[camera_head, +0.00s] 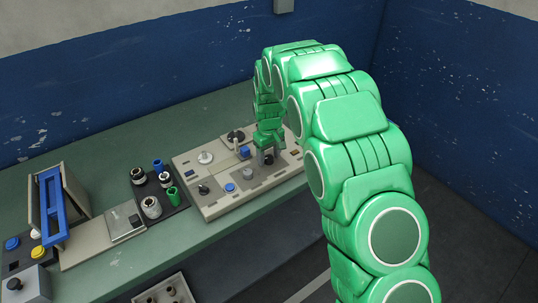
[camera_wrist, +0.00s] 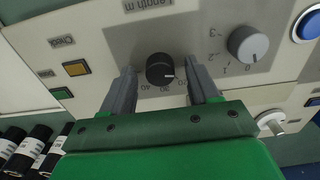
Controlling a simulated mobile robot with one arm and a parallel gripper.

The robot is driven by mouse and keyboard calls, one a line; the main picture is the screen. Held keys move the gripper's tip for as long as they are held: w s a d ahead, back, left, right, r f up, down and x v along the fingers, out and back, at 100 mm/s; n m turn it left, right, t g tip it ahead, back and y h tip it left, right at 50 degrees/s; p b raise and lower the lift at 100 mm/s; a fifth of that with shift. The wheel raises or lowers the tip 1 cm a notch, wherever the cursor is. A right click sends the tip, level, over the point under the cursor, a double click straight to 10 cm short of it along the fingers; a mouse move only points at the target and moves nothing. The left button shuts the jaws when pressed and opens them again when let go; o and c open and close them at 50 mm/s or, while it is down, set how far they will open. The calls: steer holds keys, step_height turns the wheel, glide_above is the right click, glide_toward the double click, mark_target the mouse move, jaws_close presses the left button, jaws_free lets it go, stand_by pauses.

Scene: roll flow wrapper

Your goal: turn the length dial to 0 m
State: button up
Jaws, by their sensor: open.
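The length dial is a black round knob (camera_wrist: 160,67) with a white mark, on a grey panel area lettered "Length m". The lettering appears upside down in the wrist view. Numbers such as 20, 30 and 40 curve along its lower side, and the white mark points to the lower right, near the 20 side. My gripper (camera_wrist: 162,76) is open, with one finger on each side of the knob. I cannot tell whether either finger touches it. In the head view my gripper (camera_head: 266,157) is over the control panel (camera_head: 216,211) and hides the dial.
A grey knob (camera_wrist: 248,43) with numbers 0 to 3 sits right of the dial, with a blue button (camera_wrist: 307,24) beyond. An orange button (camera_wrist: 75,68) is at left. A black tray of sockets (camera_head: 172,205) stands left of the panel. A blue wall closes the back.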

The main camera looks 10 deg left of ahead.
mark_target(269, 157)
steer(key=shift+r, duration=0.1)
step_height(269, 157, up, 7)
steer(key=shift+f, duration=0.2)
steer(key=shift+r, duration=0.5)
